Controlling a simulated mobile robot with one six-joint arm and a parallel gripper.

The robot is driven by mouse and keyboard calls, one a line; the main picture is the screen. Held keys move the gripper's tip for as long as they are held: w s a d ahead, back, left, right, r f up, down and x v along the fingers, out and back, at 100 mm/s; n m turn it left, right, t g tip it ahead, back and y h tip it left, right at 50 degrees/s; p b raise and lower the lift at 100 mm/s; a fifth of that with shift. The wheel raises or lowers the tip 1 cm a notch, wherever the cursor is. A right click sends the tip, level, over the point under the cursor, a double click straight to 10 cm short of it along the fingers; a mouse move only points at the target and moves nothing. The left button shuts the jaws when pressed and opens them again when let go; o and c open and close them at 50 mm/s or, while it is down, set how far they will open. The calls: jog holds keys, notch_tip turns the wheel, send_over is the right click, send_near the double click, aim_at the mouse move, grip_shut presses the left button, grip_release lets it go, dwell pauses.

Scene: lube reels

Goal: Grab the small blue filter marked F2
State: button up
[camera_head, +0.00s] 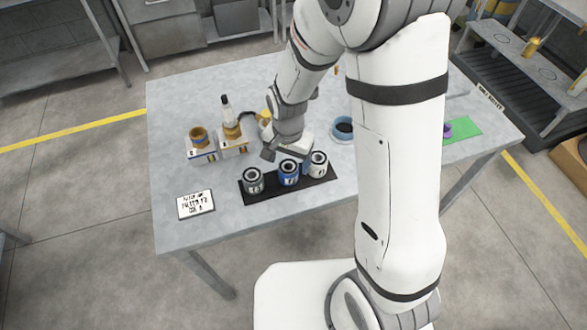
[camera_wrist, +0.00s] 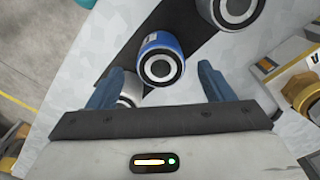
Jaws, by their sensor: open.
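The small blue filter (camera_head: 288,174) stands upright in the middle of a row of three on a black strip (camera_head: 244,196). Its label is too small to read surely. My gripper (camera_head: 287,152) is open just behind and above the row. In the wrist view, the blue filter (camera_wrist: 161,62) lies ahead of the gap between my open fingers (camera_wrist: 158,86), touching neither. The white filter (camera_wrist: 131,88) is partly hidden behind the left finger.
Two small boxes with a brown cap (camera_head: 199,137) and a bottle (camera_head: 226,110) stand behind left. A blue-rimmed bowl (camera_head: 342,129) stands behind right. A white sign (camera_head: 195,204) lies at the left front. The table front (camera_head: 215,230) is clear.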

aim_at(288, 165)
jog(key=shift+w+f, duration=0.2)
jog(key=shift+f, duration=1.35)
jog(key=shift+c, duration=0.4)
jog(key=c, duration=1.1)
